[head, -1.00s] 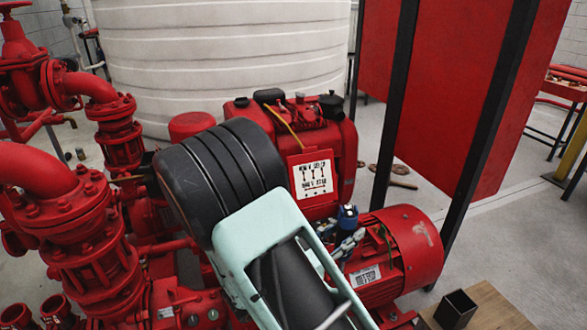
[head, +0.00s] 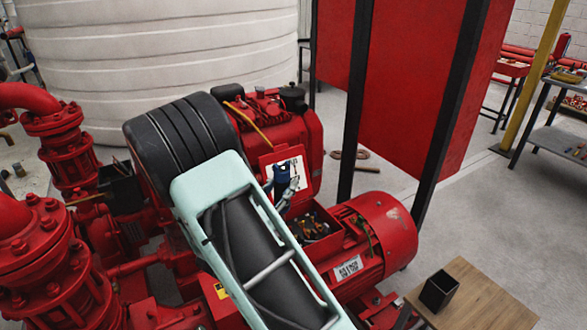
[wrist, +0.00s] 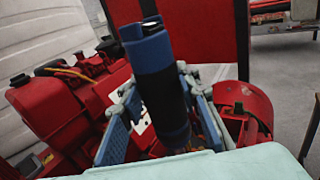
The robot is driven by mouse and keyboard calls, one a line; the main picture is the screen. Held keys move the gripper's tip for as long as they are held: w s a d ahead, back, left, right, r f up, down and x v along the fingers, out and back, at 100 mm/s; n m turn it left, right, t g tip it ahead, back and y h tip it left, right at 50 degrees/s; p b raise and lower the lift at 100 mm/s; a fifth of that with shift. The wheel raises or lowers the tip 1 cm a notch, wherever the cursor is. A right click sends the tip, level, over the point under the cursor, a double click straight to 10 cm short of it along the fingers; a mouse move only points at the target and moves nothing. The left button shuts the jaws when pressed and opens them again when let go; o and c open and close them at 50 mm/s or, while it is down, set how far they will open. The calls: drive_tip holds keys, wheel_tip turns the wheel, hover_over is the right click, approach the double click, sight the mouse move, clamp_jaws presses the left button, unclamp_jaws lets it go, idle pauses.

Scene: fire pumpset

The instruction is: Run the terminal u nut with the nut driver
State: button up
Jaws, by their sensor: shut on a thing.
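My gripper (head: 284,190) is shut on the nut driver (head: 282,172), which has a blue and black handle. The driver stands close to upright between the blue-padded fingers in the wrist view (wrist: 157,85); its lower end is hidden by my gripper. In the head view the gripper is in front of the white label plate, up and left of the open terminal box (head: 334,241). The box sits on the red motor (head: 375,235) and shows several brass-coloured parts inside. The terminal u nut is too small to pick out.
A wooden table (head: 470,295) at lower right bears a black open holder (head: 438,291). Red pipes and valves (head: 60,240) crowd the left. A red panel with black posts (head: 405,90) stands behind the motor. Grey floor is open at right.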

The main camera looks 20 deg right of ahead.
drive_tip(key=r+x, duration=0.1)
drive_tip(key=x, duration=0.5)
drive_tip(key=shift+s+d+n+t+y, duration=0.2)
drive_tip(key=shift+d+n+t+y, duration=0.1)
drive_tip(key=shift+d+n+y, duration=0.15)
drive_tip(key=shift+r, duration=0.1)
wheel_tip(320, 180, down, 8)
drive_tip(key=b, duration=0.5)
drive_tip(key=shift+b, duration=0.35)
drive_tip(key=shift+f+b, duration=0.6)
drive_tip(key=shift+f, duration=0.3)
idle(1.6)
wheel_tip(320, 180, up, 6)
drive_tip(key=p, duration=0.4)
drive_tip(key=shift+p, duration=0.35)
